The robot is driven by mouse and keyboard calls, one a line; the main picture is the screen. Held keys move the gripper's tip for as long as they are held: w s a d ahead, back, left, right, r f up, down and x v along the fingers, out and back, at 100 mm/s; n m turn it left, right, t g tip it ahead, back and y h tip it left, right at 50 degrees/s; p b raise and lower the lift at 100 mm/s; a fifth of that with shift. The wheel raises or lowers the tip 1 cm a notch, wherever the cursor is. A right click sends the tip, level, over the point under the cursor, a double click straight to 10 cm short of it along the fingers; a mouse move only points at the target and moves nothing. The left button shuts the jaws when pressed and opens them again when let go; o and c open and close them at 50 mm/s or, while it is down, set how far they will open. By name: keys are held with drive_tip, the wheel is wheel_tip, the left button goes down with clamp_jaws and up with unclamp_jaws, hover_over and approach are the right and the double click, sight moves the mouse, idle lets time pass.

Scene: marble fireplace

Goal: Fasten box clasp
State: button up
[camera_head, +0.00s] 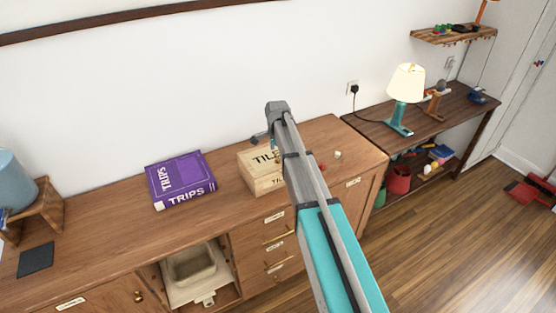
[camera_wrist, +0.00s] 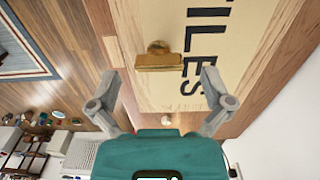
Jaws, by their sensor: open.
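A light wooden box (camera_head: 247,176) with "TILES" lettering stands on the wooden cabinet, partly hidden by my arm in the head view. In the wrist view the box (camera_wrist: 205,18) fills the upper middle. A brass clasp (camera_wrist: 158,63), a plate with a round knob above it, lies on its face. I cannot tell whether the clasp is fastened. My gripper (camera_wrist: 160,84) is open and empty, its two fingers spread to either side below the clasp. They appear apart from it. In the head view my gripper (camera_head: 267,139) is over the box's back part.
A purple book (camera_head: 181,181) lies left of the box on the cabinet top (camera_head: 120,242). Small red and white pieces (camera_head: 337,155) lie to its right. A lit lamp (camera_head: 405,85) stands on a side table. The cabinet top between book and box is clear.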

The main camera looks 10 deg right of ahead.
drive_tip(key=shift+f+b, duration=0.3)
drive_tip(key=shift+f, duration=0.2)
drive_tip(key=c, duration=1.1)
drive_tip(key=shift+c, duration=0.2)
